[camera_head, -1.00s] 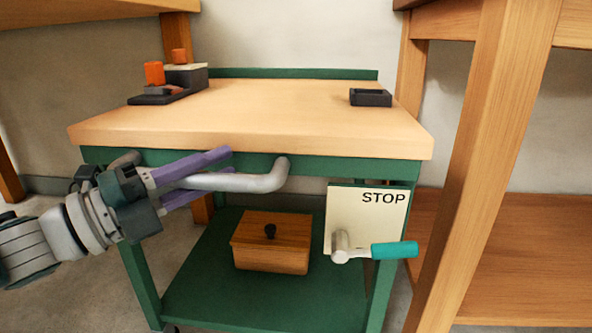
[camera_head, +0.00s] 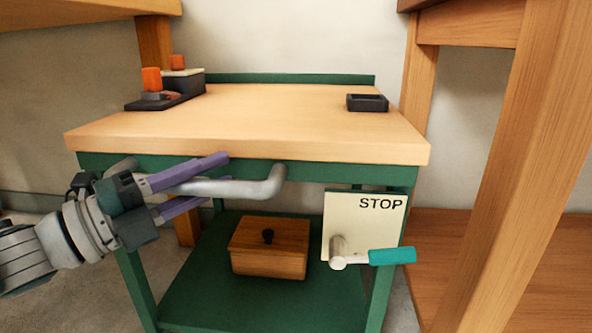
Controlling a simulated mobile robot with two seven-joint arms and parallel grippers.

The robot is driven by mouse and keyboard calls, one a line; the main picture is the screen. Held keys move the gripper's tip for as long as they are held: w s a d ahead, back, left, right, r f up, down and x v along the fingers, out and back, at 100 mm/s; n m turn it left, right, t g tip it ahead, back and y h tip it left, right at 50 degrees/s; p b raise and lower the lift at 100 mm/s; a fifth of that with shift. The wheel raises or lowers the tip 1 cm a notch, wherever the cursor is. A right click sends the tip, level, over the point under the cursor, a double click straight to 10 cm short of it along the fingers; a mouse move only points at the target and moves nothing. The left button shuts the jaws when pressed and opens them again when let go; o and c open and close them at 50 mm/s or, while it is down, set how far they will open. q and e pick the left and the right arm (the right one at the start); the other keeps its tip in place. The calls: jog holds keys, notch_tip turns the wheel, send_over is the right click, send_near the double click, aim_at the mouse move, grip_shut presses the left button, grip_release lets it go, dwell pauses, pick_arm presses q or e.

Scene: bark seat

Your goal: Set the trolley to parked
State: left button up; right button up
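The trolley has a pale wooden top (camera_head: 270,125) and a green frame with a green lower shelf (camera_head: 205,285). A grey bar handle (camera_head: 240,188) runs along its near side at the left. My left gripper (camera_head: 218,180), with purple fingers, is at this handle; its fingers are apart, one above and one below the bar. A cream panel marked STOP (camera_head: 345,215) hangs at the near right corner. Its lever with a teal grip (camera_head: 392,256) points right, about level, below the word STOP. My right gripper is not in view.
A wooden bench (camera_head: 540,130) stands close on the right and another (camera_head: 155,50) on the left, with a wall behind. On the trolley are a black device with orange knobs (camera_head: 165,90), a small black tray (camera_head: 367,103) and a lidded wooden box (camera_head: 268,250).

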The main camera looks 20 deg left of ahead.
aim_at(170, 192)
pick_arm(q)
jog(key=o, duration=0.4)
jog(key=shift+w, duration=0.15)
jog(key=shift+r, duration=0.1)
jog(key=shift+a, duration=0.1)
jog(key=p+v, duration=0.2)
jog(key=v, duration=0.6)
jog(key=shift+s+a, duration=0.15)
jog(key=shift+s, duration=0.25)
jog(key=shift+s+a, duration=0.3)
jog(key=shift+s, duration=0.2)
